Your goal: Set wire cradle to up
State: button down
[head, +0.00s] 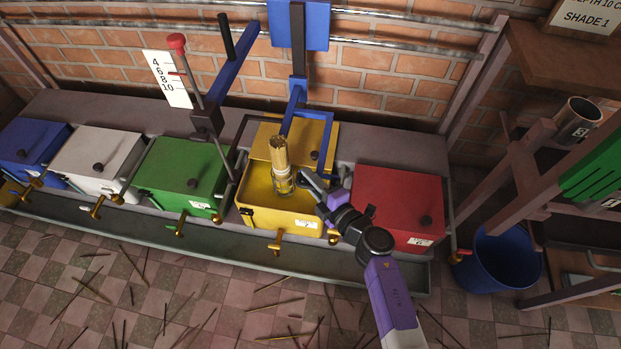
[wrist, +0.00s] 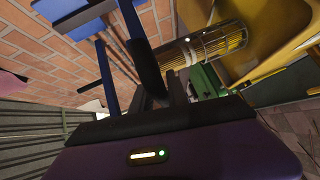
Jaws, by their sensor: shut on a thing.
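The wire cradle (head: 282,182) is an upright wire cylinder holding a bundle of tan sticks. It stands low in the open yellow tub (head: 258,213), its top above the rim. A blue bracket (head: 295,98) on a dark upright post reaches down toward it. A blue bar frame (head: 331,135) hangs to its right. My gripper (head: 312,181) is just right of the cradle, at the frame's lower end. In the wrist view my dark fingers (wrist: 162,88) are shut on the blue bar, with the cradle (wrist: 205,45) beyond. The exact contact is partly hidden.
A red lidded box (head: 395,200) stands right of the tub, and a green one (head: 180,170) left. A red-knobbed lever (head: 177,42) stands beside a numbered scale (head: 167,78). Metal rails cross the brick wall. A blue bucket (head: 497,258) stands right; loose sticks litter the floor.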

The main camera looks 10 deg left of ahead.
notch_tip(320, 180, up, 8)
jog(key=p, duration=0.7)
jog(key=shift+s+a+f+p, duration=0.2)
jog(key=shift+a+f+p, duration=0.05)
jog(key=shift+p, duration=0.05)
jog(key=c, duration=1.5)
grip_release()
jog(key=shift+o, duration=0.5)
jog(key=shift+d, duration=0.1)
jog(key=shift+w, duration=0.1)
jog(key=shift+d, duration=0.1)
jog(key=p+v, duration=0.3)
jog(key=v, duration=0.4)
jog(key=shift+s+d, duration=0.25)
